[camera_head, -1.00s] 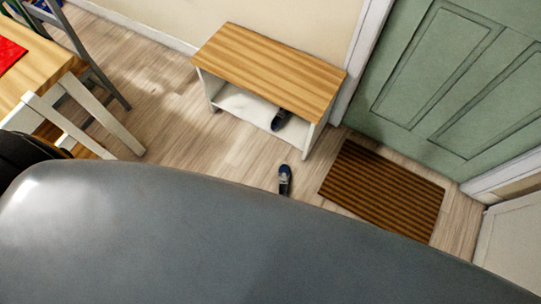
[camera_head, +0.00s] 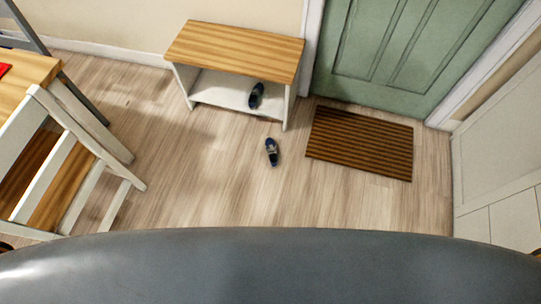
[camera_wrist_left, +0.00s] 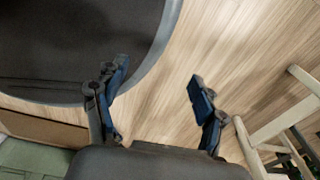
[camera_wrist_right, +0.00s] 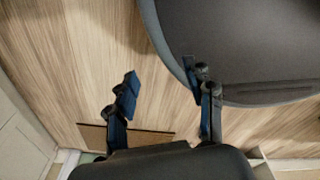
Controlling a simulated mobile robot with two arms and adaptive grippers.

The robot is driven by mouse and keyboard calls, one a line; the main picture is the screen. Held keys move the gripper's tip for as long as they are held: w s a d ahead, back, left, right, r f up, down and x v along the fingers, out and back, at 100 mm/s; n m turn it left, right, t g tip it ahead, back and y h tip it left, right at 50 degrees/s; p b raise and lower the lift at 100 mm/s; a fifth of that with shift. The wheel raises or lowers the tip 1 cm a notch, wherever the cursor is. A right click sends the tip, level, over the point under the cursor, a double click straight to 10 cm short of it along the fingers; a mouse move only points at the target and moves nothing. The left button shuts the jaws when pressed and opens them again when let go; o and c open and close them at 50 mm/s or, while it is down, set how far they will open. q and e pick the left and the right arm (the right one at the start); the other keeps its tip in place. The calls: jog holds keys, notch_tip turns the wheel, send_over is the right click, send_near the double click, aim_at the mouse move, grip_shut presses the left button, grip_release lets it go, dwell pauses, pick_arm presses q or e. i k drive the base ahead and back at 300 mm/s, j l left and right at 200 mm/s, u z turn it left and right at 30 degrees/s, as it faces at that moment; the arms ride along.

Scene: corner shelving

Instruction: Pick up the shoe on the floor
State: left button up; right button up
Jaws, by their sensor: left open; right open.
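A dark blue shoe (camera_head: 272,152) with a greyish inside lies alone on the wooden floor, in front of a small bench and left of the doormat. A second dark blue shoe (camera_head: 256,96) sits on the bench's lower shelf. Neither gripper shows in the head view. In the left wrist view my left gripper (camera_wrist_left: 158,75) is open and empty above bare floor. In the right wrist view my right gripper (camera_wrist_right: 166,77) is open and empty above the floor. No shoe shows in either wrist view.
The white bench (camera_head: 235,50) with a wooden top stands against the back wall. A brown striped doormat (camera_head: 360,143) lies before the green door (camera_head: 400,45). A white chair (camera_head: 70,165) and wooden table (camera_head: 25,78) stand at left. The floor around the shoe is clear.

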aim_at(269, 145)
jog(key=u, duration=0.25)
jog(key=i+l+u, duration=0.15)
jog(key=l+u, duration=0.15)
jog(key=i+l+u, duration=0.15)
jog(key=l+u, duration=0.45)
jog(key=i+l, duration=0.05)
